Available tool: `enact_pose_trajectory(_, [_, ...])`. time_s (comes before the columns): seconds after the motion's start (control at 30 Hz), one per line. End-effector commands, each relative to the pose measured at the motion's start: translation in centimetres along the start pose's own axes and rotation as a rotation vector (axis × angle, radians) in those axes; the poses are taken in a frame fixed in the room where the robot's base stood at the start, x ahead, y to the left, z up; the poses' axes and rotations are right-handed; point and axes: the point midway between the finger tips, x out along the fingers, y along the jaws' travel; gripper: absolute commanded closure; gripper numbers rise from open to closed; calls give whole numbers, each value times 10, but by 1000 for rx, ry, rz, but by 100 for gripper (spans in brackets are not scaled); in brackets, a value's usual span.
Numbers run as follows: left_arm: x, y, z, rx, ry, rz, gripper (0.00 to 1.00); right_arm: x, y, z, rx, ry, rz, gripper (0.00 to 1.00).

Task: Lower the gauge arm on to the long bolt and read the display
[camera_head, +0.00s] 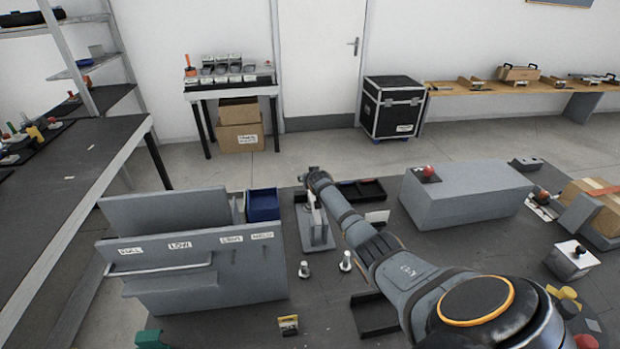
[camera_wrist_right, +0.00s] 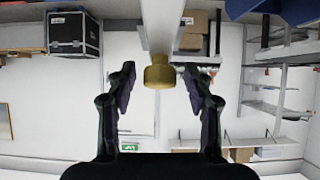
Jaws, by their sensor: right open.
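My right arm reaches in from the lower right in the head view, and its gripper (camera_head: 313,180) is at the top of a grey stand (camera_head: 316,236) with a pale upright part. In the right wrist view my right gripper (camera_wrist_right: 158,78) is open, its fingers on either side of a brass-coloured knob (camera_wrist_right: 158,72) on a grey bar (camera_wrist_right: 157,25); I see gaps on both sides. A taller bolt (camera_head: 345,262) and a shorter bolt (camera_head: 304,269) stand on the dark bench right of the labelled rack. No display reading is legible. My left gripper is not recognisable in view.
A grey labelled rack (camera_head: 205,282) and a blue bin (camera_head: 263,205) stand left of the stand. A grey block with a red knob (camera_head: 465,195) is to the right. A small yellow item (camera_head: 288,325) and a black tray (camera_head: 375,315) lie nearer.

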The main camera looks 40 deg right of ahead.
Motion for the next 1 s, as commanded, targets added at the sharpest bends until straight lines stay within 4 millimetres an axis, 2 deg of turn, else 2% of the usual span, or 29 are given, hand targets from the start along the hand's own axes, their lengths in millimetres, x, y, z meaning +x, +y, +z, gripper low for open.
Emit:
enact_pose_trajectory(0.27, [0, 0, 2, 0, -1, 0, 60, -10, 1, 0, -2, 2, 1, 48])
enact_pose_trajectory(0.47, [0, 0, 1, 0, -1, 0, 60, -40, 1, 0, -3, 3, 0, 48])
enact_pose_trajectory(0.8, [0, 0, 0, 0, 0, 1, 60, -102, 1, 0, -3, 0, 1, 48])
enact_pose_trajectory(1.0, [0, 1, 0, 0, 0, 1, 60, -118, 0, 1, -1, -1, 0, 48])
